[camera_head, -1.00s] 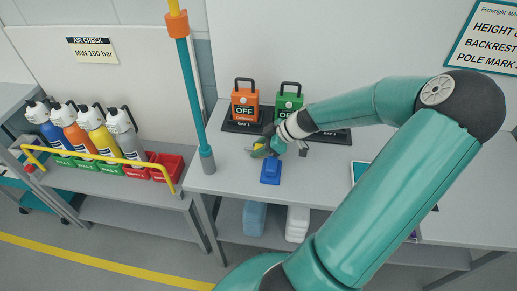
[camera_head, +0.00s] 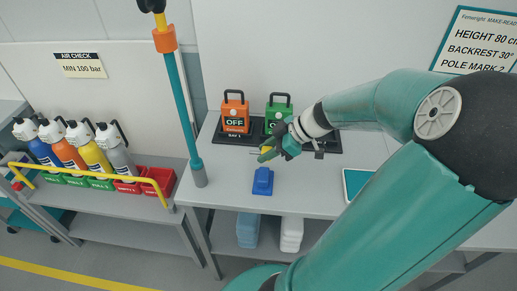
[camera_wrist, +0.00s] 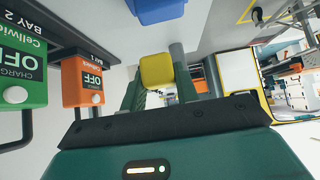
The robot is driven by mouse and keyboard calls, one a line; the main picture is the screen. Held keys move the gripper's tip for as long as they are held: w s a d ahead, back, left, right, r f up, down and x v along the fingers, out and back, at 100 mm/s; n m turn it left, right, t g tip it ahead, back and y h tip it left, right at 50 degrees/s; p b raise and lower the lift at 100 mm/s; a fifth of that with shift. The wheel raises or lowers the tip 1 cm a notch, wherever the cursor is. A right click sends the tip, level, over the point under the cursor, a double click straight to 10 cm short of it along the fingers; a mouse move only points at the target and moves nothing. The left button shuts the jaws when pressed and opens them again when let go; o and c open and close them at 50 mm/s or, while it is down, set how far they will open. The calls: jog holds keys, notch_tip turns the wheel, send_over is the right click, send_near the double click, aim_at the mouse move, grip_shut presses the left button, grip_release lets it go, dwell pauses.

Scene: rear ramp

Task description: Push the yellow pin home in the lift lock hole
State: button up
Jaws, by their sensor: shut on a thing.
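My gripper (camera_head: 268,152) is over the bench, behind and above a blue block and right of the teal pole (camera_head: 183,105). In the wrist view my gripper (camera_wrist: 160,85) is shut on the yellow pin (camera_wrist: 157,70), whose block-like yellow end shows between the green fingers. In the head view only a thin bit of yellow shows at the fingertips. The pole has an orange collar (camera_head: 164,39) near its top and a grey sleeve at its foot. I cannot make out the lift lock hole in either view.
The blue block (camera_head: 262,181) sits on the grey bench (camera_head: 225,190). Orange (camera_head: 235,112) and green (camera_head: 278,110) OFF boxes stand behind. A rack with a yellow rail (camera_head: 95,187) holds several bottles at left. A tablet (camera_head: 356,184) lies at right.

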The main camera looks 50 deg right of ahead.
jog(key=s+r, duration=0.2)
jog(key=s, duration=0.4)
jog(key=shift+a+r, duration=0.35)
jog(key=shift+a, duration=0.05)
jog(key=shift+s, duration=0.1)
